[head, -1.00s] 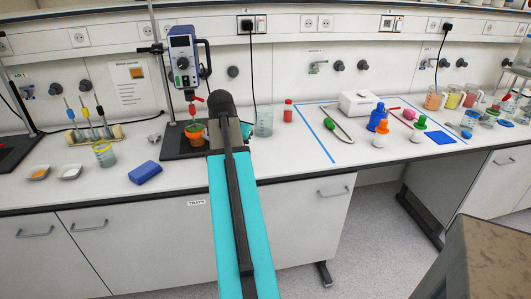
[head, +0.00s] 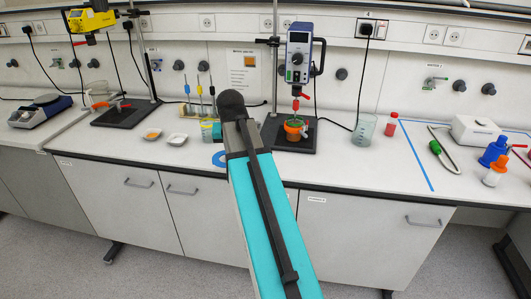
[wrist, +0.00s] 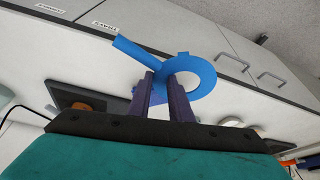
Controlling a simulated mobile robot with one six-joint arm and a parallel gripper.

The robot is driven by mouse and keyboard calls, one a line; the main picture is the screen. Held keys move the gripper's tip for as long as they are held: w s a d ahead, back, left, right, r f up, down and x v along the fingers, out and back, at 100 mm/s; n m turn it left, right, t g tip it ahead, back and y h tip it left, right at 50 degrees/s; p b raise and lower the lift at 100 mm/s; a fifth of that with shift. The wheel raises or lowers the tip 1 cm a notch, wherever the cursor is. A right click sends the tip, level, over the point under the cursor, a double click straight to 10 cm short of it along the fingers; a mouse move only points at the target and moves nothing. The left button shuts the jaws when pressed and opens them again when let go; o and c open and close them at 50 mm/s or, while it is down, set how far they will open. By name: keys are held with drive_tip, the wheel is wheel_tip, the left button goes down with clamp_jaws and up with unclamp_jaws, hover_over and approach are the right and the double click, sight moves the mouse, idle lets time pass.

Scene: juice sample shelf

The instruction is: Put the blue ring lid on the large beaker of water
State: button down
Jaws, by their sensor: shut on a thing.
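The blue ring lid (wrist: 206,70) is a flat ring with a straight handle in the wrist view. My gripper (wrist: 162,82) is shut on it, and the lid is held in front of the counter edge. Part of the lid (head: 218,158) shows just left of my arm in the head view, where my arm hides the fingers. A large clear beaker (head: 364,131) stands upright on the counter, right of the stirrer stand and well to the right of my gripper. Its water level is hard to make out.
A blue stirrer (head: 298,55) stands over an orange pot (head: 295,130) between my arm and the beaker. A red-capped bottle (head: 390,124) is close right of the beaker. A smaller beaker (head: 207,130) is partly hidden behind my arm. White dishes (head: 177,139) lie left. Counter front is mostly clear.

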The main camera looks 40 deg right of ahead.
drive_tip(key=w+a+n+y, duration=0.1)
drive_tip(key=w+a+n, duration=0.2)
drive_tip(key=a, duration=1.1)
drive_tip(key=w+a+r+n+t+y, duration=0.1)
drive_tip(key=w+a+n, duration=0.2)
drive_tip(key=a, duration=1.1)
drive_tip(key=shift+a+n+y, duration=0.15)
drive_tip(key=shift+n+y, duration=0.15)
drive_tip(key=shift+n, duration=0.6)
drive_tip(key=shift+r, duration=0.1)
